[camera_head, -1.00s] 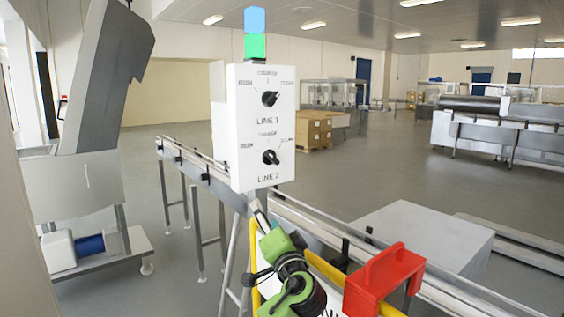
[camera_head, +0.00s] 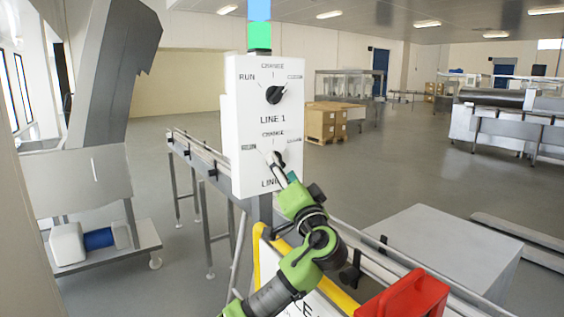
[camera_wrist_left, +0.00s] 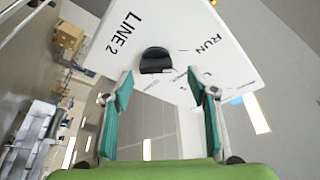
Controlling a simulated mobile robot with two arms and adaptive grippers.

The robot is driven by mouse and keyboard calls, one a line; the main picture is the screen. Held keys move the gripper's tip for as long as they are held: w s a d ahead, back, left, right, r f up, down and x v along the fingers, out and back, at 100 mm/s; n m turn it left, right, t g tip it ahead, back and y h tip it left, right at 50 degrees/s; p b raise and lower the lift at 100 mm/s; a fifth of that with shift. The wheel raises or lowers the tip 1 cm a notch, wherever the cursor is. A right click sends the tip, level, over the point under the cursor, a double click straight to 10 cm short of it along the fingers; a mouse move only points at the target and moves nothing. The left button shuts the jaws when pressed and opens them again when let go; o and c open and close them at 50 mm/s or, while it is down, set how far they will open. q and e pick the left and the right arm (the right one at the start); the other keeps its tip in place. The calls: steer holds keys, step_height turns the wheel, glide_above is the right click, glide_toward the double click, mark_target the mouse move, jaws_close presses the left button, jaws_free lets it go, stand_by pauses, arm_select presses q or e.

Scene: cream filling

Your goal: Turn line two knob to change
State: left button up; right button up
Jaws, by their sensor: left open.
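The white control box (camera_head: 240,125) stands upright on a post. Its lower black knob, the LINE 2 knob (camera_head: 281,157), is partly hidden by my left gripper (camera_head: 275,162) in the head view. In the left wrist view the LINE 2 knob (camera_wrist_left: 156,60) lies just beyond and between the open teal fingers of the left gripper (camera_wrist_left: 159,80), and I see no finger closed on it. Labels RUN and LINE 2 show there. The knob's pointer direction is hard to tell. My right gripper is not in view.
The LINE 1 knob (camera_head: 276,94) is above on the same box, under a blue and green light (camera_head: 260,28). A conveyor (camera_head: 205,160) runs behind the box. A grey machine (camera_head: 95,130) stands left.

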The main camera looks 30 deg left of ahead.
arm_select(q)
steer(key=x, duration=0.2)
steer(key=shift+w+a, duration=0.2)
steer(key=shift+w, duration=0.15)
steer(key=shift+w+f, duration=0.1)
steer(key=c, duration=1.1)
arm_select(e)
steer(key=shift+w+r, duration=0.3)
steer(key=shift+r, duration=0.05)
arm_select(q)
steer(key=shift+p, duration=0.3)
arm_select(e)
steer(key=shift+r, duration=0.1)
